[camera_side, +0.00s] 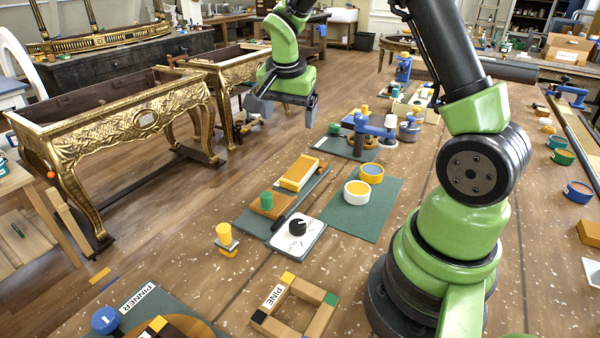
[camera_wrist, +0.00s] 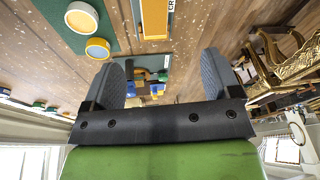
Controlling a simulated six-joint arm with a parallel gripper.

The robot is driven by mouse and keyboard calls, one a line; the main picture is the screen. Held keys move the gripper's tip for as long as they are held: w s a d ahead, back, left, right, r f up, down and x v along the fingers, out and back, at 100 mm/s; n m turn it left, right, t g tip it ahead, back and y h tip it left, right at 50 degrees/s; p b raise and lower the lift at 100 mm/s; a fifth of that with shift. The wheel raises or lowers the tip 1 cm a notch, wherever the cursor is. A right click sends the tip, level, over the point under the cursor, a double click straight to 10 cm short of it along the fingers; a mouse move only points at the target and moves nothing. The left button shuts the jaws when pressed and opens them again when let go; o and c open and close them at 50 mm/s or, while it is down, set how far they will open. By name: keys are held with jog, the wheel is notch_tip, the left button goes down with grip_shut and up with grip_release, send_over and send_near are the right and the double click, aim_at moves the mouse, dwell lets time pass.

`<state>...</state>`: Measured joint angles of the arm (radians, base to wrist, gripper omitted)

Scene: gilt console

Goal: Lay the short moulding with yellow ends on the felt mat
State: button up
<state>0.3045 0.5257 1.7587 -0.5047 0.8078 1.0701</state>
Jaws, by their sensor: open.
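I cannot single out the short moulding with yellow ends. Short wooden pieces (camera_side: 319,321) are arranged in a square marked PINE at the bench front; one corner is yellow, others green and black. A flat green mat (camera_side: 373,226), perhaps the felt mat, lies mid-bench and bears a yellow-topped tin (camera_side: 371,174) and a white-rimmed tin (camera_side: 357,193). This mat also shows at the upper left of the wrist view (camera_wrist: 58,14). My gripper (camera_side: 285,108) is open and empty, high above the bench's left edge, apart from everything. Its two fingers show in the wrist view (camera_wrist: 162,78).
Left of the mat stand an orange-yellow block (camera_side: 299,172), a green-knobbed block (camera_side: 268,206) and a white dial box (camera_side: 297,238). A blue clamp-like tool (camera_side: 368,130) stands beyond. A gilt console (camera_side: 130,125) is left of the bench. A PINNER-labelled mat (camera_side: 165,299) lies front left.

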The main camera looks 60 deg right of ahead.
jog(key=m+g, duration=0.1)
jog(key=m, duration=0.1)
send_over(300, 169)
jog(key=a, duration=0.1)
jog(key=shift+h, duration=0.3)
notch_tip(300, 169, down, 11)
jog(key=shift+a+r, duration=0.1)
jog(key=x, duration=0.6)
jog(key=shift+a, duration=0.3)
jog(key=c, duration=1)
